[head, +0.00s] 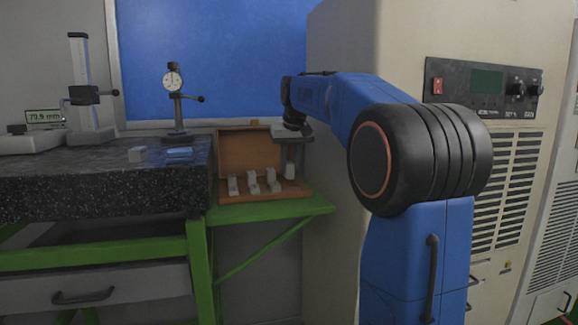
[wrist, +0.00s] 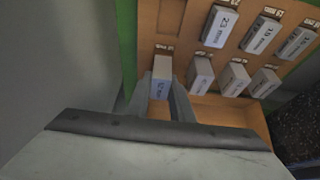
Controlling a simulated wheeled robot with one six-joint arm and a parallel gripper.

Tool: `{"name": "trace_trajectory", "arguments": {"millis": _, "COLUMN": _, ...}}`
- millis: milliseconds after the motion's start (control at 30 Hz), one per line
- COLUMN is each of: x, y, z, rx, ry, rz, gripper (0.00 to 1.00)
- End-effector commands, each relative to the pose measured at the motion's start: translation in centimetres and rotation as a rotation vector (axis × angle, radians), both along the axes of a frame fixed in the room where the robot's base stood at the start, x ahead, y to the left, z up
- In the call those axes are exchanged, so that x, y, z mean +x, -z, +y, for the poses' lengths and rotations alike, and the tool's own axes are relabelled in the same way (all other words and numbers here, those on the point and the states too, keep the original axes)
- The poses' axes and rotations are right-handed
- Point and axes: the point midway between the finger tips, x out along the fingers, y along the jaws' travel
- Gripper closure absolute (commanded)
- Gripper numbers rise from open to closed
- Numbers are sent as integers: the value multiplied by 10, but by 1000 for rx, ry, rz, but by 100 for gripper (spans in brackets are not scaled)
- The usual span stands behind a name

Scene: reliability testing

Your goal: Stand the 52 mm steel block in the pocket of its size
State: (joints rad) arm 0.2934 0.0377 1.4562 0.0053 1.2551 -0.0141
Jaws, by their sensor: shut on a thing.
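My gripper (wrist: 163,95) is shut on a pale steel block (wrist: 161,84), which stands upright between its two fingers. In the head view my gripper (head: 291,150) points down with the block (head: 290,170) at the right end of the wooden case (head: 247,150). In the wrist view the block is in the left column of the case (wrist: 205,107), just below a small label (wrist: 163,47). The number on the block is too small to read. Its lower end is hidden, so I cannot tell whether it is seated in the pocket or just above it.
Several other labelled blocks (wrist: 220,27) stand in the case beside the held one. An empty-looking recess (wrist: 170,16) lies above its label. The green stand (head: 275,210) carries the case. A cream cabinet (head: 335,190) is close right.

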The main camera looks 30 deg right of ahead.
Motion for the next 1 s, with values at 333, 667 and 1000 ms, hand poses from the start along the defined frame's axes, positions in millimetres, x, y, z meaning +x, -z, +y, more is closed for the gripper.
{"name": "trace_trajectory", "arguments": {"millis": 333, "x": 0, "y": 5, "z": 0, "rx": 0, "ry": 0, "rz": 0, "gripper": 100}}
{"name": "trace_trajectory", "arguments": {"millis": 667, "x": 0, "y": 11, "z": 0, "rx": 0, "ry": 0, "rz": -1, "gripper": 100}}
{"name": "trace_trajectory", "arguments": {"millis": 1000, "x": 0, "y": 11, "z": 0, "rx": 0, "ry": 0, "rz": -1, "gripper": 58}}
